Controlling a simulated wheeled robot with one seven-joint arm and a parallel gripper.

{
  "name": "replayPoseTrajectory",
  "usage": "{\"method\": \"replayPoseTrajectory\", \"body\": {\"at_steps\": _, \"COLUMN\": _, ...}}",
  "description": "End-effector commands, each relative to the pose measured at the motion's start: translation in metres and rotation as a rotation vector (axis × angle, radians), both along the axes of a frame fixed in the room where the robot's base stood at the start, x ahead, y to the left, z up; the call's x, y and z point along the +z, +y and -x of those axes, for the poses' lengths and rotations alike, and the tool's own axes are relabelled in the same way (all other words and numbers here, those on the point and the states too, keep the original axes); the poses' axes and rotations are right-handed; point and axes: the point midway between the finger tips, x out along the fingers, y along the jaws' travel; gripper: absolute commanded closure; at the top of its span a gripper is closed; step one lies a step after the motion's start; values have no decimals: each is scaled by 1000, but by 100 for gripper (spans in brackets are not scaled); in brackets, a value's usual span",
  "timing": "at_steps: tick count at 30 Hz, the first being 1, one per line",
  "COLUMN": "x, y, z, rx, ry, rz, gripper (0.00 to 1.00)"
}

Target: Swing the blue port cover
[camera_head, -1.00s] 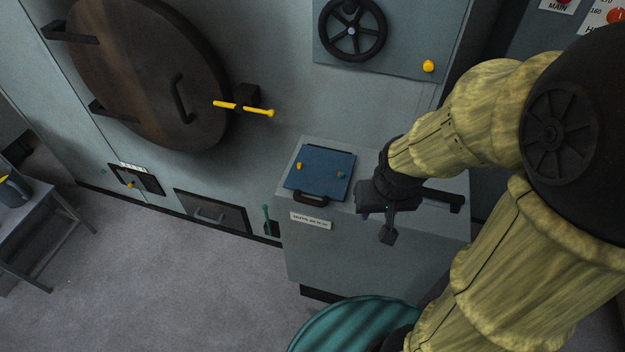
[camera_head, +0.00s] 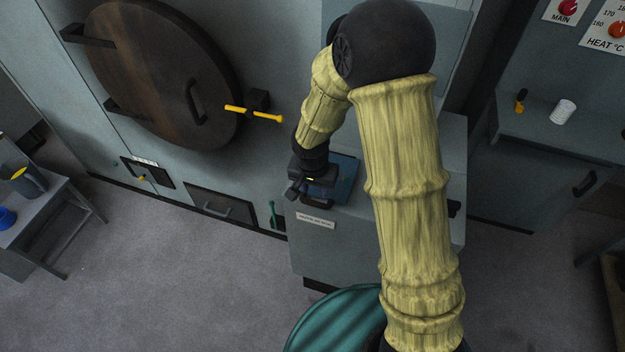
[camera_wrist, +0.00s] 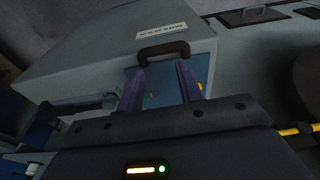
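The blue port cover (camera_head: 347,180) lies flat and closed-looking on top of a grey cabinet. In the head view my gripper (camera_head: 312,192) and wrist hide much of it. In the wrist view the blue cover (camera_wrist: 165,93) shows between and behind my fingers. Its dark handle (camera_wrist: 164,49) stands at the edge near the white label, just beyond my fingertips (camera_wrist: 161,66). My two fingers are spread apart with nothing held between them. Whether a fingertip touches the handle I cannot tell.
The grey cabinet (camera_head: 345,245) has a white label (camera_head: 315,220) on its front. A big round brown door (camera_head: 160,80) with a yellow lever (camera_head: 253,114) is on the wall to the left. A green ribbed round object (camera_head: 335,318) stands in front.

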Motion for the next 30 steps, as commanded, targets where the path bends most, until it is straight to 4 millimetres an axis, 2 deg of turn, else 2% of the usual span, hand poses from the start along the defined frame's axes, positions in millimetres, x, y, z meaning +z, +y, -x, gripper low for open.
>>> {"method": "replayPoseTrajectory", "body": {"at_steps": 3, "x": -3, "y": 6, "z": -2, "rx": -13, "ry": -1, "rz": -2, "gripper": 64}}
{"method": "replayPoseTrajectory", "body": {"at_steps": 16, "x": -11, "y": 5, "z": -3, "rx": -16, "ry": 0, "rz": -3, "gripper": 64}}
{"method": "replayPoseTrajectory", "body": {"at_steps": 30, "x": -63, "y": 2, "z": -10, "rx": -15, "ry": 1, "rz": -3, "gripper": 64}}
